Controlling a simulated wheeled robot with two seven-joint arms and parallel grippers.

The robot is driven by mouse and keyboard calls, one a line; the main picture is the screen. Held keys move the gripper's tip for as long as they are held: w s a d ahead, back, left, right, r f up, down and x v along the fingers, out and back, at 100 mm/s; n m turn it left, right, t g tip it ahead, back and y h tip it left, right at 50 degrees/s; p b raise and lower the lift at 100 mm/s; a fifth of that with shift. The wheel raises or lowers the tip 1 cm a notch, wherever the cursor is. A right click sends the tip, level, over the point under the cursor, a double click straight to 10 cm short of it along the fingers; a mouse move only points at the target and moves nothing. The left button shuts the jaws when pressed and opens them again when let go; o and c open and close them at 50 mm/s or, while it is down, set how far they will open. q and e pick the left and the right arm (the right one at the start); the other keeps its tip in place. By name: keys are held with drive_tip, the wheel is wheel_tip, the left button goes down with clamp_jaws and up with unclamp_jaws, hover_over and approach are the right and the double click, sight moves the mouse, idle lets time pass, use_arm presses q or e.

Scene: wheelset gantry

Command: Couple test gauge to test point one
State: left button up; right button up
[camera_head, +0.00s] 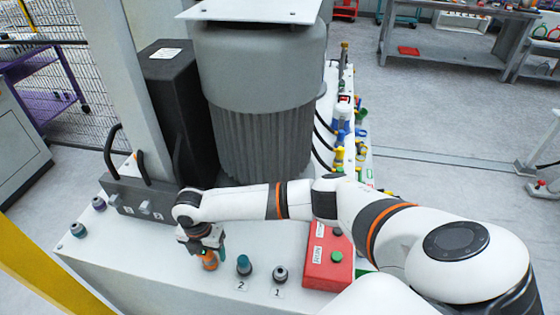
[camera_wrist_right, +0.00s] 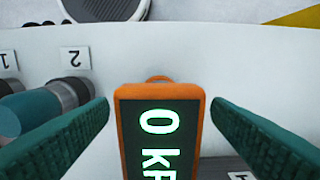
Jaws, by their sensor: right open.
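The test gauge (camera_head: 209,262), an orange-cased block, stands on the white deck left of the numbered points. In the right wrist view its display (camera_wrist_right: 160,140) reads 0 and the start of a unit. My right gripper (camera_head: 207,245) is over the gauge, its green-padded fingers (camera_wrist_right: 160,135) open on either side with gaps showing. Test point one (camera_head: 280,273) is a grey fitting behind label 1. Point two (camera_head: 243,265) carries a teal cap, which also shows in the right wrist view (camera_wrist_right: 28,112). The gauge's foot is hidden. My left gripper is not in view.
A red box (camera_head: 326,262) with a green button stands right of point one. A large grey motor (camera_head: 262,110) rises behind the points. Two capped fittings (camera_head: 79,230) stand at the deck's left end. Coloured valves (camera_head: 340,155) line the right side.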

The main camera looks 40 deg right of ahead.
drive_tip(key=shift+p, duration=0.45)
idle(0.6)
clamp_jaws()
drive_tip(key=shift+w+r+p, duration=0.1)
drive_tip(key=shift+r+p, duration=0.95)
drive_tip(key=shift+r, duration=0.05)
drive_tip(key=shift+r+p, duration=1.95)
drive_tip(key=shift+s+d+f, duration=0.1)
drive_tip(key=shift+s, duration=0.1)
